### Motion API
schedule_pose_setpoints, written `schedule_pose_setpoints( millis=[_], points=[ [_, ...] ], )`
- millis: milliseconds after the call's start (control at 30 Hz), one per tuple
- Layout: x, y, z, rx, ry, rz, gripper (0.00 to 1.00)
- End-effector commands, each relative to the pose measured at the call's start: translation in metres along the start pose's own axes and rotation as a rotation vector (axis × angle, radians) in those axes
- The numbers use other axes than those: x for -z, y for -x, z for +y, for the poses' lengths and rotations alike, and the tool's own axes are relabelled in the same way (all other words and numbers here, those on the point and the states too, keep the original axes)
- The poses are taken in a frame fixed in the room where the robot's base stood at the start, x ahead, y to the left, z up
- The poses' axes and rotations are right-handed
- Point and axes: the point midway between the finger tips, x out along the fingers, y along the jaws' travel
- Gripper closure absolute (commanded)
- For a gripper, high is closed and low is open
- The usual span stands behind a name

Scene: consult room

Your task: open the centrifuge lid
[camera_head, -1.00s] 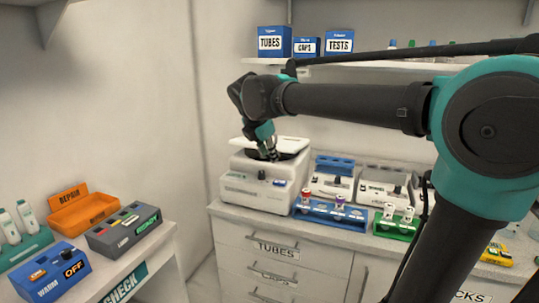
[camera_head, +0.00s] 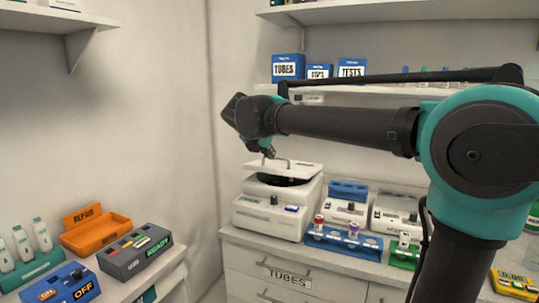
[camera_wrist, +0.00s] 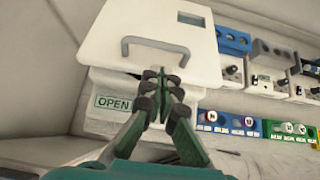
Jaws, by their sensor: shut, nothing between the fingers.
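The white centrifuge (camera_head: 268,218) stands on the counter by the wall corner. Its flat white lid (camera_head: 300,171) is raised a little at the front, with a dark opening showing under it. The wrist view shows the lid (camera_wrist: 150,65) from above, with a grey bar handle (camera_wrist: 160,43) and a small window. A green "OPEN" label (camera_wrist: 112,103) is on the machine's front. My gripper (camera_head: 269,153) is at the lid's front edge, close to the handle. In the wrist view my gripper (camera_wrist: 160,80) is shut and empty, its fingertips just short of the handle; contact with the lid is unclear.
A blue rack (camera_head: 343,243) with capped tubes stands right of the centrifuge, near small white devices (camera_head: 345,208). A shelf (camera_head: 380,90) with blue boxes (camera_head: 288,67) is above. An orange tray (camera_head: 97,234) and a grey "READY" box (camera_head: 135,254) are at the left.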

Motion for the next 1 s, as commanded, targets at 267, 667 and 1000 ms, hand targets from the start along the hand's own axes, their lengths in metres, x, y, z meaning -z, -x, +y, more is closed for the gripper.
schedule_pose_setpoints(
  millis=[267, 667, 1000],
  points=[
    [0.000, -0.046, -0.001, 0.002, -0.002, 0.001, 1.00],
    [0.000, -0.064, -0.001, 0.000, -0.002, 0.001, 1.00],
    [-0.002, -0.061, -0.001, 0.001, -0.001, 0.014, 1.00]
  ],
)
